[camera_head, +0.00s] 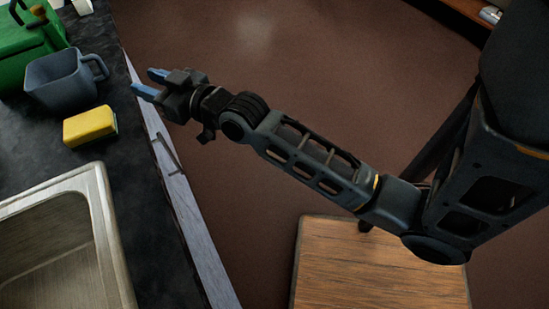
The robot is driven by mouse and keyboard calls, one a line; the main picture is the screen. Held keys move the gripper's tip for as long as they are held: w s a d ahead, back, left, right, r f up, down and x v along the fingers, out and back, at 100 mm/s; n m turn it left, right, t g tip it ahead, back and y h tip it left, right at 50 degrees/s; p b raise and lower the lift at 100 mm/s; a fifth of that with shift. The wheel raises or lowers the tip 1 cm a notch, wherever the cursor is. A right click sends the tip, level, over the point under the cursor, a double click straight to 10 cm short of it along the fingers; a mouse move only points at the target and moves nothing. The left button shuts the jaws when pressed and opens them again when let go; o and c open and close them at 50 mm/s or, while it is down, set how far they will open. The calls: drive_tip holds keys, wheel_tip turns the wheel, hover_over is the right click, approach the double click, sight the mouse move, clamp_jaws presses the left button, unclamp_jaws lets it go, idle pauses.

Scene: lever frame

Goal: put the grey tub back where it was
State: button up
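The grey tub (58,84) is a blue-grey, open-topped, squarish vessel with a loop handle on its right side. It stands upright on the dark counter at the upper left. My gripper (146,82) has two blue fingertips that are apart with nothing between them. In the picture it is just right of the tub's handle, near the counter's edge, and not touching the tub. How high it is above the counter I cannot tell. The inside of the tub is mostly hidden.
A yellow sponge (90,127) lies just below the tub on the counter (40,145). A green container (25,42) stands close behind the tub. A metal sink (95,210) is at the lower left. A wooden surface (375,270) is at the bottom. Brown floor is open beyond.

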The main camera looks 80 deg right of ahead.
drive_tip(key=s+a+f+n+g+y, duration=0.1)
drive_tip(key=s+a+f, duration=0.1)
drive_tip(key=s+a, duration=0.45)
drive_tip(key=s+a+f+n+y, duration=0.1)
drive_tip(key=s+a+f+y, duration=0.2)
drive_tip(key=s, duration=0.7)
drive_tip(key=s+a+r, duration=0.2)
drive_tip(key=s+a, duration=0.2)
drive_tip(key=s, duration=0.2)
drive_tip(key=s+a+r+n+g+y, duration=0.1)
drive_tip(key=s+a+r, duration=0.1)
drive_tip(key=s+a, duration=0.3)
drive_tip(key=s, duration=0.2)
drive_tip(key=shift+s+g, duration=0.3)
drive_tip(key=shift+a, duration=0.1)
